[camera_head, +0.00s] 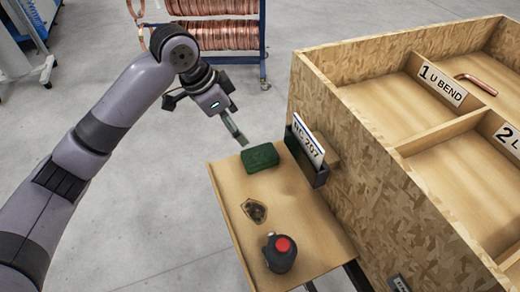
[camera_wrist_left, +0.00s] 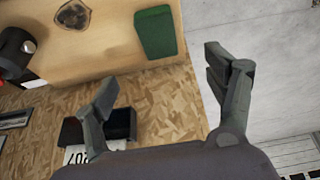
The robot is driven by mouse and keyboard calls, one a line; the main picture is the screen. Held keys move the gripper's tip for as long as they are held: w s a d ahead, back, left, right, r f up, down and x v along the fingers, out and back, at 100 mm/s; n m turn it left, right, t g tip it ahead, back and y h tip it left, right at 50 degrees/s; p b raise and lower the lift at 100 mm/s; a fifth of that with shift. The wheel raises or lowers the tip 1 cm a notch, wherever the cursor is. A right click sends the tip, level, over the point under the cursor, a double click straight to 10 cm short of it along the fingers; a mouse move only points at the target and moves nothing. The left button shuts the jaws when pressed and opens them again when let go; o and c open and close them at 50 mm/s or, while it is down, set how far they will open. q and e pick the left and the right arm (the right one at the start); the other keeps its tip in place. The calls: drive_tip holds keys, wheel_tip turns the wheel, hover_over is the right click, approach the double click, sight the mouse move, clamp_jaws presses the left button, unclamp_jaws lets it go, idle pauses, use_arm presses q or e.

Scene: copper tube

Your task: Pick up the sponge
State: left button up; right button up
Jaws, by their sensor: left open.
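The green sponge (camera_head: 260,158) lies on the far end of a small wooden shelf (camera_head: 225,190) in the head view. In the left wrist view the sponge (camera_wrist_left: 155,32) is at the top, beyond the fingertips and between their lines. My left gripper (camera_head: 237,130) hangs just beyond and left of the sponge in the head view. Its two fingers stand wide apart in the left wrist view (camera_wrist_left: 158,75), with nothing between them. The sponge and fingers look apart. My right gripper does not show.
A dark holder with a sign (camera_head: 307,150) stands beside the sponge, against the tall wooden crate (camera_head: 370,170). Open floor lies left of the shelf.

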use_arm(q)
drive_tip(key=p, duration=0.1)
approach(260, 155)
drive_tip(key=shift+s+a+f, duration=0.2)
drive_tip(key=x, duration=0.3)
drive_tip(key=p+x, duration=0.1)
drive_tip(key=shift+w+f, duration=0.2)
drive_tip(key=shift+w, duration=0.1)
drive_tip(key=shift+d+f, duration=0.15)
drive_tip(key=p+x, duration=0.1)
drive_tip(key=x, duration=0.1)
drive_tip(key=p+x, duration=0.1)
drive_tip(key=x, duration=0.1)
drive_tip(key=shift+w+d+f, duration=0.1)
drive_tip(key=shift+w+d, duration=0.05)
drive_tip(key=shift+d, duration=0.2)
drive_tip(key=shift+d+f, duration=0.1)
drive_tip(key=shift+f, duration=0.15)
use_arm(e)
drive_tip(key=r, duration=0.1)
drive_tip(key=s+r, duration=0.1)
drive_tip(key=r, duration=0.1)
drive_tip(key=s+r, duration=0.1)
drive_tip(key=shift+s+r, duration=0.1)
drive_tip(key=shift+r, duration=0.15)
use_arm(q)
drive_tip(key=shift+f, duration=0.2)
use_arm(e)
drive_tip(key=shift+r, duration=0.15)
